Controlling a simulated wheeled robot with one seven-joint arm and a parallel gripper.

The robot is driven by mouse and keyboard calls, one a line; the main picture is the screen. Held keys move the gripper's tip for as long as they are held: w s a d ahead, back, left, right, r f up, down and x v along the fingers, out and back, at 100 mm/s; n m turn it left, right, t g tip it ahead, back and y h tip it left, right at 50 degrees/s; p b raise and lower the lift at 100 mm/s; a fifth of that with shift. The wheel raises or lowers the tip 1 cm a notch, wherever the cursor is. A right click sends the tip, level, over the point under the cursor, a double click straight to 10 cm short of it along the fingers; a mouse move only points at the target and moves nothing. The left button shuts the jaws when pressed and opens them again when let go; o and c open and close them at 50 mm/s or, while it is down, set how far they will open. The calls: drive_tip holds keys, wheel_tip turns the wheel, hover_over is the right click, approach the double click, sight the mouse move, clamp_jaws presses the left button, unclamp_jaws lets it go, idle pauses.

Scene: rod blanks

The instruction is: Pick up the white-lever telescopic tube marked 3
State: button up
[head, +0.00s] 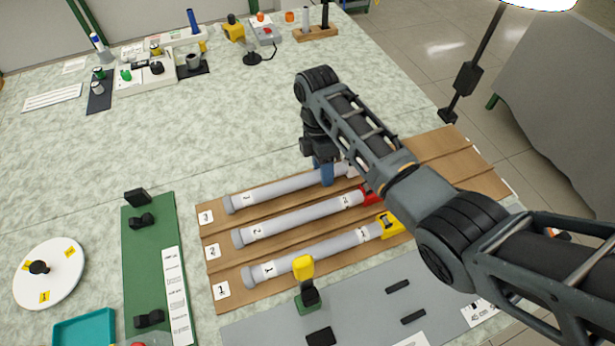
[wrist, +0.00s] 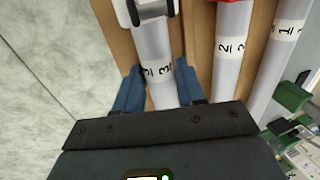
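The white-lever telescopic tube marked 3 (head: 275,189) is a grey-white tube lying in the back slot of a brown stepped rack (head: 222,291), by the label 3. In the wrist view, tube 3 (wrist: 152,48) shows its "3" band and its white lever end with a dark clip at the top. My gripper (head: 325,180) is down over this tube near its lever end. In the wrist view, the blue fingers of my gripper (wrist: 160,85) stand one on each side of the tube. They look open, with little room beside it. Its lever is partly hidden by my arm in the head view.
Red-lever tube 2 (head: 290,219) and yellow-lever tube 1 (head: 310,258) lie parallel in the nearer slots. A small yellow-topped stand (head: 305,280) is in front. A green board (head: 145,255) lies left.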

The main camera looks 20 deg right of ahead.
drive_tip(key=c, duration=0.4)
drive_tip(key=shift+c, duration=0.2)
drive_tip(key=shift+r, duration=0.25)
